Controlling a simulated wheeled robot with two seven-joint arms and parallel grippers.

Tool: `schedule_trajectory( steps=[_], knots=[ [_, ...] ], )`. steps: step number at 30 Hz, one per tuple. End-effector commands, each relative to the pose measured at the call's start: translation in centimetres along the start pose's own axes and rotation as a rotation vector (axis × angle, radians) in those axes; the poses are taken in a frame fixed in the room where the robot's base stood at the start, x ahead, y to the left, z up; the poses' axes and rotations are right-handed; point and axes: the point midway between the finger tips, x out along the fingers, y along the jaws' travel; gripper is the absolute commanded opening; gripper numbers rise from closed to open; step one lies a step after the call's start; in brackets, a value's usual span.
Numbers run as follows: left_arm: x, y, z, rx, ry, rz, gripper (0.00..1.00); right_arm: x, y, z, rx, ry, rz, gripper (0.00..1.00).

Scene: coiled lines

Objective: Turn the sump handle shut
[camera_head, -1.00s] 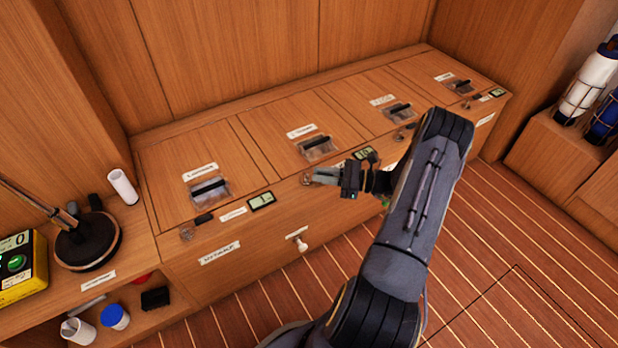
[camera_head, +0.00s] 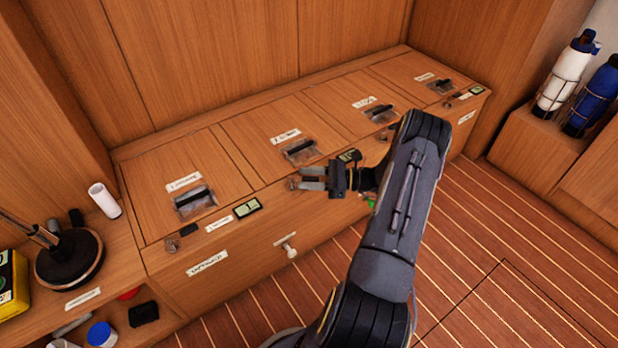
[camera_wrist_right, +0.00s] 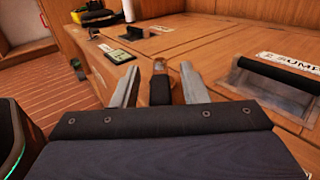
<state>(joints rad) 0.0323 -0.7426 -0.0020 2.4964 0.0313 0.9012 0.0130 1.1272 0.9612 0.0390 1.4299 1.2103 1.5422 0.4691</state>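The sump hatch is the one labelled SUMP (camera_wrist_right: 288,62) in the right wrist view; its recessed dark pull (camera_wrist_right: 280,80) is at the right there. In the head view that hatch is second from the left, with its pull (camera_head: 299,150) above my right gripper (camera_head: 304,179). A small handle with a dark grip (camera_wrist_right: 160,90) and a copper-coloured end shows between the fingers in the right wrist view. My right gripper is open, with a finger on each side of the handle (camera_wrist_right: 158,82); I see no clear contact. My left gripper is not in view.
Other hatches with pulls (camera_head: 194,202) and small displays (camera_head: 248,208) line the bench. A white knob (camera_head: 290,251) sticks out of the front panel. Bottles (camera_head: 566,72) stand at the right. A round dark base (camera_head: 70,260) is at the left. The striped floor is clear.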

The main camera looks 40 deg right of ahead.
Motion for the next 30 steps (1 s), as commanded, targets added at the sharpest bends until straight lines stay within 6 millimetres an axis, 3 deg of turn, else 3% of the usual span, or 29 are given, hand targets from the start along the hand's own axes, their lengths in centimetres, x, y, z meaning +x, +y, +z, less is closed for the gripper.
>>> schedule_trajectory(
  steps=[8, 21, 30],
  knots=[
    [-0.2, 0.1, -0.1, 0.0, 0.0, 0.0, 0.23, -0.6, 0.0, 0.1, 0.0, 0.001, -0.002, 0.4],
    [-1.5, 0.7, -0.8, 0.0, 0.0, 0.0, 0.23, -7.2, 0.0, 0.1, 0.0, 0.001, -0.001, 0.4],
    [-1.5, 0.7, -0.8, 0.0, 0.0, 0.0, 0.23, -7.9, 0.0, 0.0, 0.001, 0.0, 0.0, 0.4]
  ],
)
